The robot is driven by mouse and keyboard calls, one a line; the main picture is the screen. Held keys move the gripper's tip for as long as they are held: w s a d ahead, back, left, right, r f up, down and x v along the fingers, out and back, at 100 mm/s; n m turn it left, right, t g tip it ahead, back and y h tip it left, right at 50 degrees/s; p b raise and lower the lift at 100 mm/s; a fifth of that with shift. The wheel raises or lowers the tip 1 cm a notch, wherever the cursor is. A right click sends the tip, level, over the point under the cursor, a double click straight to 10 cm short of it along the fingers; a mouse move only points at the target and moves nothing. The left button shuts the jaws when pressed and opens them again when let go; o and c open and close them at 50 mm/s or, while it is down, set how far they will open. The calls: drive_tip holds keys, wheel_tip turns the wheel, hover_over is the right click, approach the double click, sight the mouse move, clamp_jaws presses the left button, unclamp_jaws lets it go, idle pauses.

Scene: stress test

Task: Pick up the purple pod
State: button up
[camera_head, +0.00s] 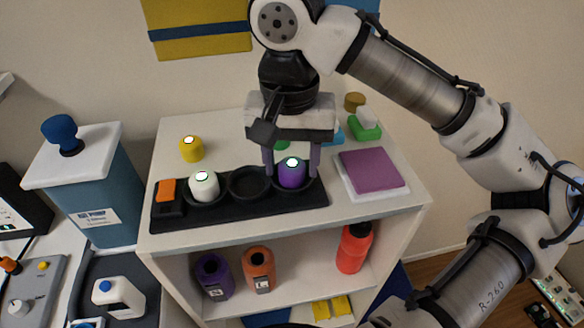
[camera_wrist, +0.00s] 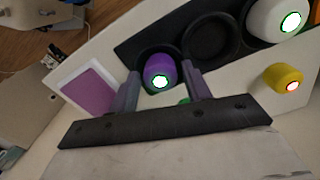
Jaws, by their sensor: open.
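The purple pod (camera_head: 291,173) has a glowing white-green top and sits in the right-hand well of a black tray (camera_head: 240,208) on top of the white shelf unit. My gripper (camera_head: 291,172) is over it, pointing down, with its two fingers apart on the left and right of the pod. In the wrist view the purple pod (camera_wrist: 160,72) shows between and just beyond the fingertips of my gripper (camera_wrist: 162,80). I cannot tell whether either finger touches it.
A white pod (camera_head: 204,186) sits in the tray's left well; the middle well (camera_head: 249,184) is empty. A yellow pod (camera_head: 191,149) stands behind the tray. A purple square on a white pad (camera_head: 371,170) lies to the right. A green block (camera_head: 365,130) is behind it.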

sight(291, 166)
drive_tip(key=c, duration=0.8)
drive_tip(key=shift+r, duration=0.15)
drive_tip(key=shift+s+r+p, duration=0.1)
drive_tip(key=shift+r+p, duration=1.4)
drive_tip(key=shift+r, duration=8.3)
